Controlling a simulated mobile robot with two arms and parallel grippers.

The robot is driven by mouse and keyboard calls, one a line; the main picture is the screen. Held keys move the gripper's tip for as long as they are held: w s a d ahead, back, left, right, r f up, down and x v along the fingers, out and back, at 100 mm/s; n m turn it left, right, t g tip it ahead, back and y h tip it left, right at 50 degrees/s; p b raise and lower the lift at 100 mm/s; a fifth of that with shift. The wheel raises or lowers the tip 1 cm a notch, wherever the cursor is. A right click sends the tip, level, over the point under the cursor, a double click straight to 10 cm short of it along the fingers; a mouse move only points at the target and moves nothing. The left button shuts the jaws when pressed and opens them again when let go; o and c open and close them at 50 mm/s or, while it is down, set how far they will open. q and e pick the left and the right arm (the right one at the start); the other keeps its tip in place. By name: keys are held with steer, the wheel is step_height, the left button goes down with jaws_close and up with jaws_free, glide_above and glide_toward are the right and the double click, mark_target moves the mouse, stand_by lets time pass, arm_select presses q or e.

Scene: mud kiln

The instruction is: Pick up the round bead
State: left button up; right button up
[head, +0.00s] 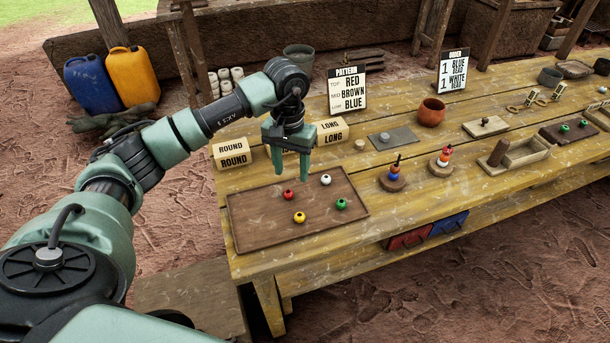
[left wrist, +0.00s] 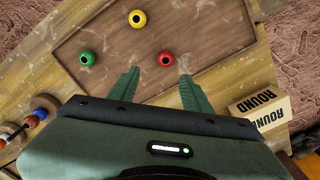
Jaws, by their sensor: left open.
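A brown tray (head: 258,222) on the table holds a red bead (head: 289,194), a white bead (head: 326,180), a yellow bead (head: 299,217) and a green bead (head: 341,204). They all look roundish with dark holes; I cannot tell which one is meant. My left gripper (head: 291,174) points down over the back of the tray, open and empty. In the left wrist view the red bead (left wrist: 166,59) lies just ahead of the fingertips, with yellow (left wrist: 137,18) and green (left wrist: 88,57) farther off. The white bead does not show there. My right gripper is not in view.
A ROUND block (head: 233,152) and a LONG block (head: 331,132) stand behind the tray. Two bead stacks on round bases (head: 393,182) (head: 441,168) stand to its right. A PATTERN sign (head: 347,90) and a clay pot (head: 432,111) are farther back.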

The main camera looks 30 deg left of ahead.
mark_target(288, 195)
arm_select(q)
steer(key=shift+w+a+f, duration=0.15)
steer(key=shift+a, duration=0.15)
steer(key=shift+s+d+f, duration=0.1)
steer(key=shift+s+f, duration=0.15)
steer(key=shift+s, duration=0.05)
steer(key=shift+s+f+p, duration=0.4)
steer(key=shift+s+f, duration=0.05)
steer(key=shift+f, duration=0.15)
steer(key=shift+s+f+p, duration=0.4)
steer(key=shift+f, duration=0.2)
steer(key=f, duration=0.3)
steer(key=shift+w+p, duration=0.3)
steer(key=shift+f, duration=0.25)
jaws_close()
steer(key=shift+r, duration=0.1)
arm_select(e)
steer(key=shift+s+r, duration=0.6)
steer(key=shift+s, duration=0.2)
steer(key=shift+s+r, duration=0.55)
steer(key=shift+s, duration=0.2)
